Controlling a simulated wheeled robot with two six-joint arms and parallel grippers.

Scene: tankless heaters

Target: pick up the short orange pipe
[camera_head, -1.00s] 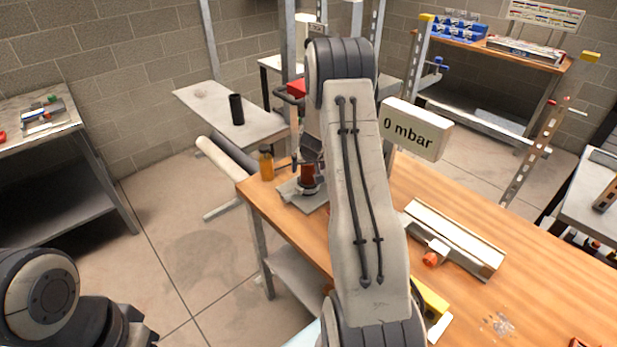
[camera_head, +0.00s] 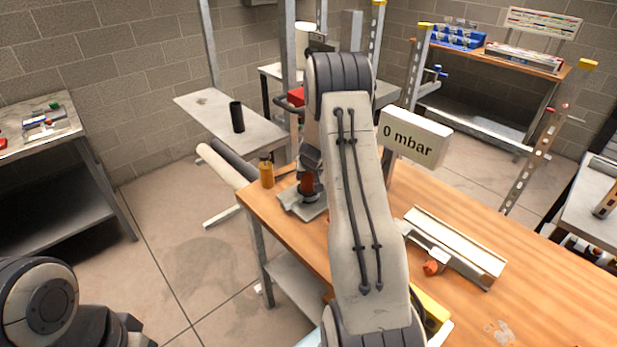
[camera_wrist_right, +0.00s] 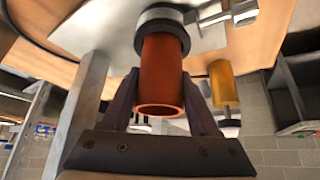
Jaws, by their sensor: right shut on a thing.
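The short orange pipe (camera_head: 307,184) stands upright in a holder with a grey base plate (camera_head: 292,200) at the workbench's far left corner. In the right wrist view the pipe (camera_wrist_right: 161,75) shows its open end towards me. Its other end sits in a dark ring (camera_wrist_right: 163,24) on the plate. My right gripper (camera_wrist_right: 163,100) has one finger on each side of the pipe and is shut on it. In the head view my right arm covers most of this gripper. My left arm shows at the lower left, but its gripper is not visible.
An amber bottle (camera_head: 266,172) stands close left of the holder. A pressure display (camera_head: 414,137) reading "0 mbar" is to the right. A long metal fixture (camera_head: 455,245) with an orange knob lies on the wooden workbench (camera_head: 545,275). A side table with a black cylinder (camera_head: 237,116) stands behind.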

